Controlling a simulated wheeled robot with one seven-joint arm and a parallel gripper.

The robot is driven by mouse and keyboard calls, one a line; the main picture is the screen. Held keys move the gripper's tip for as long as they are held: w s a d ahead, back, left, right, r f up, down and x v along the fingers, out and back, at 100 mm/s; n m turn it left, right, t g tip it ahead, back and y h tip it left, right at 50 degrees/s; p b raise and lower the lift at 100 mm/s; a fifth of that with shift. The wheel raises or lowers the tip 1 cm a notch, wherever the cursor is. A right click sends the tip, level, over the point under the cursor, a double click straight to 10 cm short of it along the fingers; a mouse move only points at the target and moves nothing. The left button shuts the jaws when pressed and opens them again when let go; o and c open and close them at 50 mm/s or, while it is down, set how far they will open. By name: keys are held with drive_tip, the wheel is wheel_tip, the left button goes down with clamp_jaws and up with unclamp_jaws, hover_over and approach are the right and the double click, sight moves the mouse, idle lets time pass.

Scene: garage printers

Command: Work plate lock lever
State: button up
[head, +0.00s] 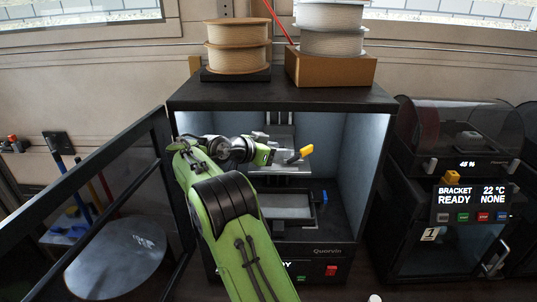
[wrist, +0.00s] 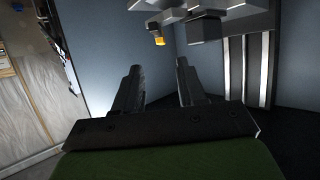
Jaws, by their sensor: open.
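The printer (head: 283,97) stands with its front open and its chamber lit. Inside it, a lever with a yellow tip (head: 305,152) sticks out at the front of a light grey plate assembly (head: 292,170). The yellow tip also shows in the wrist view (wrist: 159,40), hanging below grey blocks. My gripper (wrist: 158,64) is inside the chamber with its two fingers apart and nothing between them. In the wrist view the yellow tip is beyond the fingertips, in line with the gap, and looks apart from them. In the head view my arm hides part of the chamber's left side.
The dark-framed glass door (head: 168,190) is swung open to the left. A dark tray (head: 317,205) sits low in the chamber. Filament spools (head: 238,58) and a cardboard box (head: 330,68) stand on top. Another printer (head: 455,150) stands to the right.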

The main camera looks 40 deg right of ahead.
drive_tip(key=v, duration=0.4)
drive_tip(key=shift+r, duration=0.1)
